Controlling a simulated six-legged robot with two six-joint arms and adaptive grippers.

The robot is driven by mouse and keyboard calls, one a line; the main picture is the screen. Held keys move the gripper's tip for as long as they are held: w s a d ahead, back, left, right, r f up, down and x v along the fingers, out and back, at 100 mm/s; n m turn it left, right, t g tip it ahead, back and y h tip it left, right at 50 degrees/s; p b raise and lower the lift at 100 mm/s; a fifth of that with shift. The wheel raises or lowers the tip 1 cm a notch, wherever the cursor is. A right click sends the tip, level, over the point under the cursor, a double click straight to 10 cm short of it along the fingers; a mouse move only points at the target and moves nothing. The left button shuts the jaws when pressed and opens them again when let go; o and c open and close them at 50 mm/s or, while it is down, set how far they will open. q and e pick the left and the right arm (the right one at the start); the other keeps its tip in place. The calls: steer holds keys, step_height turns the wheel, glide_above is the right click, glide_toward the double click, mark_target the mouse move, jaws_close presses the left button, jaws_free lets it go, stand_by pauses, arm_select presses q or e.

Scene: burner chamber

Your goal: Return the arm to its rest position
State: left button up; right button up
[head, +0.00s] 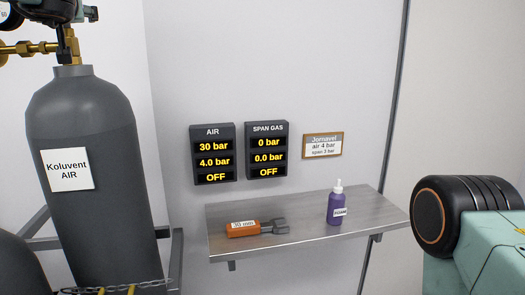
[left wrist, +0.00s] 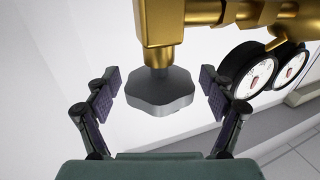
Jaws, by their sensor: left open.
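In the left wrist view my left gripper (left wrist: 160,80) is open. Its two dark padded fingers stand on either side of a grey lobed knob (left wrist: 160,95), with a visible gap on each side. The knob sits on a brass valve fitting (left wrist: 172,25). Two round white-faced gauges (left wrist: 250,75) are to the right of it. In the head view a grey gas cylinder (head: 95,120) labelled Koluvent AIR stands at the left, with brass fittings (head: 30,48) at its top. My right gripper is not in view.
A wall shelf (head: 300,215) holds an orange-handled wrench (head: 243,229) and a purple FOAM bottle (head: 334,207). Above it are the AIR display (head: 213,153), reading 30 bar, 4.0 bar, OFF, and the SPAN GAS display (head: 267,150), reading zeros and OFF. A chain (head: 120,286) crosses low.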

arm_select(q)
steer(key=shift+w+f+m+t+h+b, duration=0.1)
steer(key=shift+f+m+t+h+b, duration=0.1)
steer(key=shift+m+t+h+b, duration=0.65)
steer(key=shift+a+h+b, duration=0.1)
steer(key=shift+h+b, duration=0.25)
steer(key=shift+h, duration=0.2)
steer(key=shift+r+m+h, duration=0.15)
steer(key=shift+m+h, duration=0.5)
steer(key=shift+h, duration=0.15)
steer(key=shift+r+m+t+h+p, duration=0.15)
steer(key=shift+m+t+h+p, duration=0.3)
steer(key=shift+m+h+p, duration=0.85)
steer(key=shift+h+p, duration=0.5)
steer(key=shift+h, duration=0.2)
steer(key=shift+d, duration=0.2)
steer(key=shift+h, duration=0.3)
